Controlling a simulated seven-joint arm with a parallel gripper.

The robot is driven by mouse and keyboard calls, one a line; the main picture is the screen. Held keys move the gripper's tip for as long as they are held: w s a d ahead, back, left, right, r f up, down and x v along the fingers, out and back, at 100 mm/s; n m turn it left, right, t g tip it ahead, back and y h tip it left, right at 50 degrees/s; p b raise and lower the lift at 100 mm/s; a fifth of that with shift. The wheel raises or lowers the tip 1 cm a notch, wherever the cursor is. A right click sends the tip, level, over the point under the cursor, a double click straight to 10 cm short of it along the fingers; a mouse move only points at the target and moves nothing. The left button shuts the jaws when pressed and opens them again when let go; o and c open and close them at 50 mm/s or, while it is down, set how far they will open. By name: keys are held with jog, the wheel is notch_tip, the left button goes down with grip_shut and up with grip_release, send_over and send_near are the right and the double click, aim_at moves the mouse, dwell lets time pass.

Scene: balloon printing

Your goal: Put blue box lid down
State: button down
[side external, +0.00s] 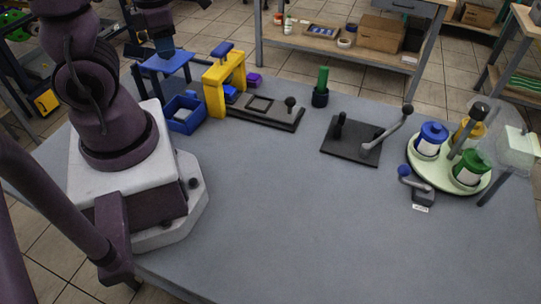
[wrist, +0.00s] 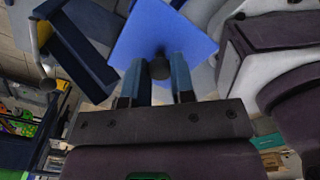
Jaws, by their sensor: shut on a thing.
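My gripper (side external: 165,50) is at the back left of the table in the side view. It is shut on the dark knob of the blue box lid (side external: 167,62), a flat blue square. In the wrist view the lid (wrist: 165,32) spans the space beyond the fingertips (wrist: 160,72), with the knob between them. The open blue box (side external: 184,114) stands on the table below and slightly right of the lid, with something pale inside. The lid is apart from the box. Blue legs show under the lid; whether the lid touches them I cannot tell.
A yellow frame (side external: 224,82) with a blue top stands right of the box, close by. Beyond are a dark slide fixture (side external: 265,112), a green-topped cylinder (side external: 321,88), a lever plate (side external: 352,142) and a round tray of bottles (side external: 420,178). The table's front middle is clear.

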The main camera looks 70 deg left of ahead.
jog(key=shift+r, duration=0.7)
jog(key=w+d, duration=1)
jog(key=d, duration=0.1)
jog(key=shift+f, duration=9.5)
jog(key=shift+f, duration=0.15)
jog(key=c, duration=1)
grip_release()
jog(key=shift+o, duration=0.2)
